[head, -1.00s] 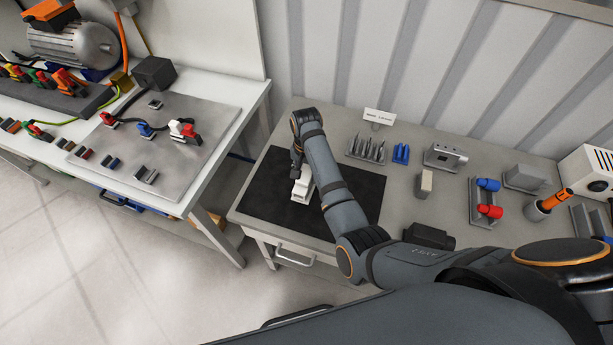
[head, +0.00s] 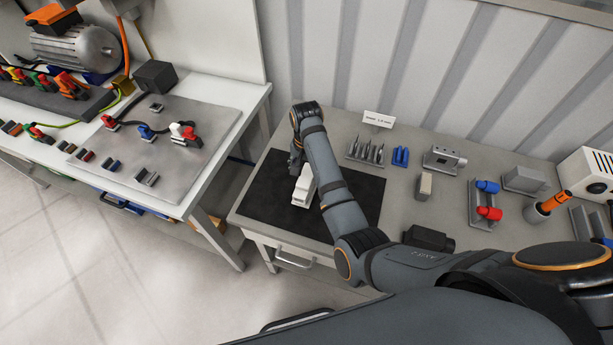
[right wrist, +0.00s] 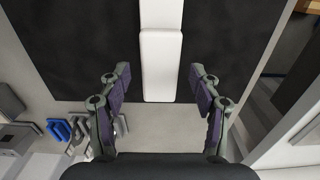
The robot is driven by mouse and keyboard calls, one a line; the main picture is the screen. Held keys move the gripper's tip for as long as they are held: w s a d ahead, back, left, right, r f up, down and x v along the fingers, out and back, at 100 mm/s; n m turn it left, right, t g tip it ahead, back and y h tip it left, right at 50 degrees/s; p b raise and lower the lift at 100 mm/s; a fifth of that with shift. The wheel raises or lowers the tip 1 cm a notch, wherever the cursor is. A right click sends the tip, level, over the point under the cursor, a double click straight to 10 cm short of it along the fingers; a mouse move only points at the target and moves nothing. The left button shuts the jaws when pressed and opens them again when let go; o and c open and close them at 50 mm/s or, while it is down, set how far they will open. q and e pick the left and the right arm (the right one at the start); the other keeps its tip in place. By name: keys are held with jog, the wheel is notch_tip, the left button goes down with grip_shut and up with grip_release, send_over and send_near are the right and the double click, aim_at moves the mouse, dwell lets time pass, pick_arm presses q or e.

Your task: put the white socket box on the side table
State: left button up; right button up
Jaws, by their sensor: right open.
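The white socket box (head: 303,187) lies on the black mat (head: 355,195) on the grey side table (head: 245,213). In the right wrist view the white box (right wrist: 161,65) runs up the middle of the picture, on the mat. My right gripper (head: 297,165) is over the mat at the box's far end, partly hidden by my own arm. In the right wrist view my right gripper (right wrist: 160,78) is open, with one finger on each side of the box and a gap to both. My left gripper is not in view.
Bits (head: 367,150), blue clips (head: 400,156), a metal block (head: 445,158) and red and blue parts (head: 488,200) stand on the table's right side. A white bench (head: 215,170) with a plate and connectors is at left. A corrugated wall is behind.

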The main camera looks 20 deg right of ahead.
notch_tip(320, 180, up, 7)
jog(key=shift+f+b, duration=0.15)
jog(key=shift+b, duration=0.3)
pick_arm(q)
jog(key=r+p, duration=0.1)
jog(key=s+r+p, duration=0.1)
jog(key=p, duration=0.1)
pick_arm(e)
notch_tip(320, 180, up, 3)
jog(key=shift+s+f, duration=0.1)
jog(key=shift+f, duration=0.05)
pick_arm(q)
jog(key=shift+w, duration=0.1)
